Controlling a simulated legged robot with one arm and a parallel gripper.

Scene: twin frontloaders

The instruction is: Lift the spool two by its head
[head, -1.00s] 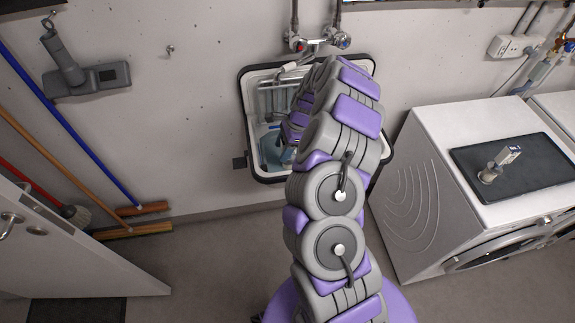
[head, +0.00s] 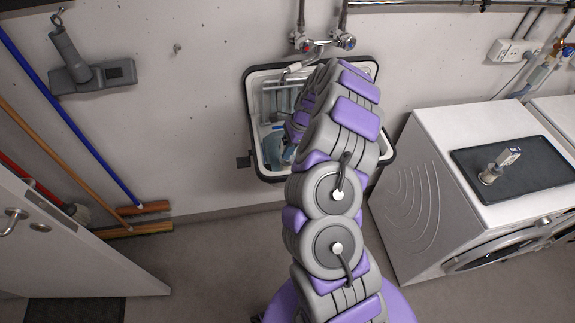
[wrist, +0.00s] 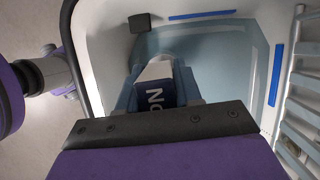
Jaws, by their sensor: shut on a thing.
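In the wrist view my gripper (wrist: 157,78) reaches down into the sink, with its two blue-grey fingers on either side of a navy and white thing (wrist: 155,96) with white letters. It is shut on this thing, which I take to be spool two. The thing's lower part is hidden behind the dark bar of my gripper. In the head view my arm covers most of the gripper and I cannot make out the held thing there. I cannot tell whether it touches the sink floor.
The sink (head: 252,115) has a dark rim, with a metal rack (wrist: 288,110) along one side. Taps (head: 322,42) are on the wall above. A white washer (head: 425,195) at right bears a dark mat (head: 545,165) with a small grey-and-white object (head: 497,167). Brooms lean at left.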

